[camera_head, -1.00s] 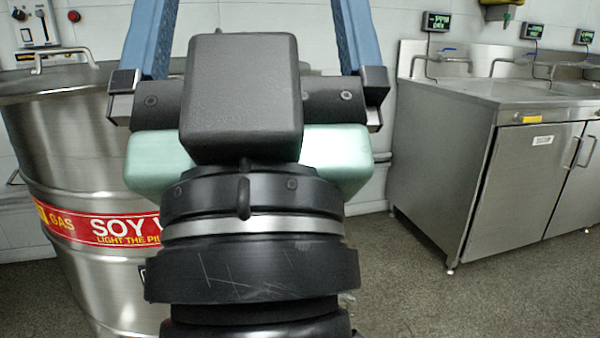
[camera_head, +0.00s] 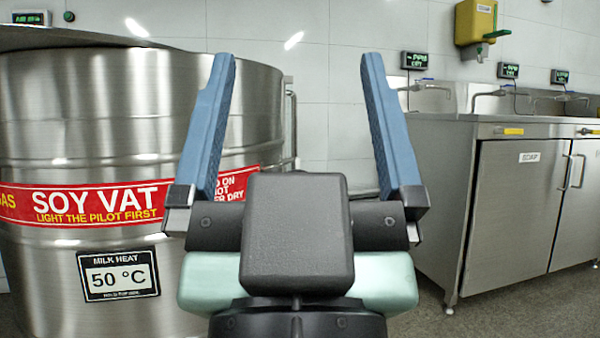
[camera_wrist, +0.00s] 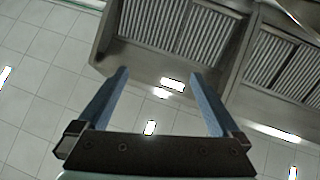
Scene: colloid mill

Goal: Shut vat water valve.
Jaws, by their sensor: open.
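The large steel soy vat (camera_head: 100,120) stands at the left in the head view, with a red "SOY VAT" band and a "50 °C" milk heat label. No water valve can be made out on it. My gripper (camera_head: 295,65) is open and empty, its two blue fingers pointing up, in front of the vat's right side and the wall. In the wrist view my gripper (camera_wrist: 160,75) is also open, with the ceiling side of the room beyond its fingers.
A steel sink cabinet (camera_head: 520,195) stands at the right, with taps on top. A yellow soap dispenser (camera_head: 476,22) hangs on the wall above it. A slatted steel hood (camera_wrist: 180,35) shows overhead in the wrist view. Tiled wall (camera_head: 345,125) shows between vat and cabinet.

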